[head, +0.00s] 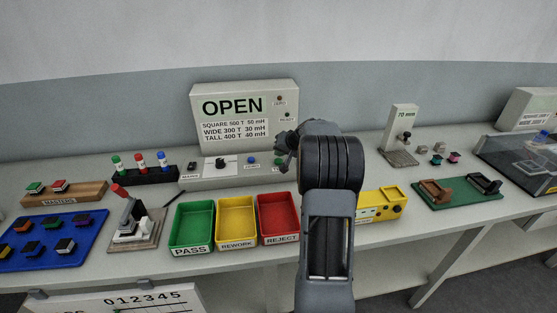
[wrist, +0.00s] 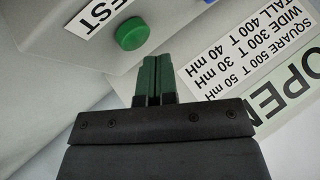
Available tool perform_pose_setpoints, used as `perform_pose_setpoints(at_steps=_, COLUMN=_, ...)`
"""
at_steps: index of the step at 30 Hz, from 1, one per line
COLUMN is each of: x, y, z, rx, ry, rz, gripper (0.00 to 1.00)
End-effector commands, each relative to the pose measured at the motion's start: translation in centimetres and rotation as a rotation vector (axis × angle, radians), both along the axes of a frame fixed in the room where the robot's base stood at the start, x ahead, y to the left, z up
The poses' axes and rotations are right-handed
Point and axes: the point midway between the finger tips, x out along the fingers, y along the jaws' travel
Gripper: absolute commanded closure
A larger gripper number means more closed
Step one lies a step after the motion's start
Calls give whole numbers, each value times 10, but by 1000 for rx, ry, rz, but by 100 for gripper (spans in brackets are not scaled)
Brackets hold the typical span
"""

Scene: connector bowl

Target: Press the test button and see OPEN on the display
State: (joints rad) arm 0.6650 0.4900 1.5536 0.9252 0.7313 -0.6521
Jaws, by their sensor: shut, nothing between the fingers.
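The display (head: 232,106) on the upright white board reads OPEN in large black letters. The green test button (wrist: 132,33) stands on the grey tester face in the wrist view, beside a label of which "EST" shows. My gripper (wrist: 154,62) is shut and empty. Its green fingertips are close to the button and appear just apart from it in the picture; I cannot tell the exact gap. In the head view my gripper (head: 287,158) is at the right end of the tester front, partly hidden by my arm.
Below the tester stand a green PASS tray (head: 191,225), a yellow REWORK tray (head: 237,222) and a red REJECT tray (head: 278,217). A blue tray (head: 50,235) with several parts lies at left. A blue button (head: 251,161) is left of my gripper.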

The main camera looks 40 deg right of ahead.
Motion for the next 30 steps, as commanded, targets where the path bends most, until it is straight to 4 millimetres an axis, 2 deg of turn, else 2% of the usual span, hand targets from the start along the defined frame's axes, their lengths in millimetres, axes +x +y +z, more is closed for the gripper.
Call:
perform_pose_setpoints(at_steps=14, x=0, y=0, z=6, rx=-1, ry=-1, rz=0, gripper=100)
perform_pose_setpoints(at_steps=30, x=0, y=0, z=50, rx=-1, ry=0, rz=0, gripper=100)
